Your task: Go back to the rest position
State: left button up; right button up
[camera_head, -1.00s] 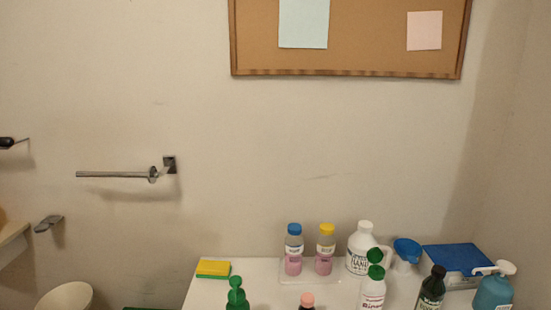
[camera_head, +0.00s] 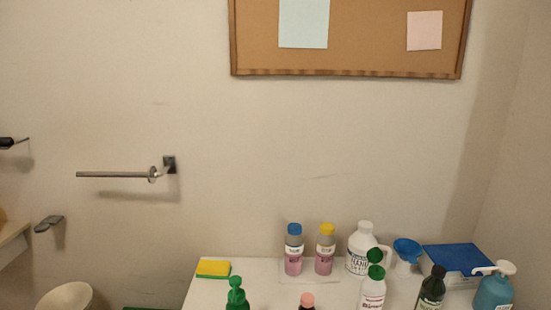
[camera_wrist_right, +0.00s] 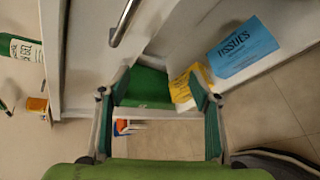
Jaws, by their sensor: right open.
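My right gripper (camera_wrist_right: 160,100) shows in the right wrist view with its two fingers spread apart and nothing between the tips. Beyond the fingers are a green surface (camera_wrist_right: 143,87), a yellow packet (camera_wrist_right: 188,84) and a blue box marked "TISSUES" (camera_wrist_right: 242,46). Neither gripper shows in the head view. The left gripper is not in any view.
In the head view a white table (camera_head: 262,293) holds a sponge (camera_head: 213,268), two pink-filled bottles (camera_head: 294,255), a white jug (camera_head: 361,250), a blue box (camera_head: 457,259) and several other bottles. A towel bar (camera_head: 115,174) and corkboard (camera_head: 350,45) are on the wall.

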jog(key=s+d+f+m+g+h, duration=0.25)
jog(key=s+f+m, duration=0.45)
jog(key=f, duration=0.4)
jog(key=s+d+f+m+g+h, duration=0.1)
jog(key=s+d+f+m+g, duration=0.45)
jog(key=f, duration=0.65)
jog(key=s+f+m+g, duration=0.1)
jog(key=s+f+m, duration=0.2)
jog(key=s, duration=0.3)
jog(key=s+f+m+g, duration=0.1)
jog(key=s+f+m, duration=0.1)
jog(key=s+m, duration=0.3)
jog(key=s+f+m+g+h, duration=0.1)
jog(key=s+f+m, duration=0.2)
jog(key=s, duration=0.4)
jog(key=shift+f+m+g, duration=0.3)
jog(key=shift+m, duration=0.15)
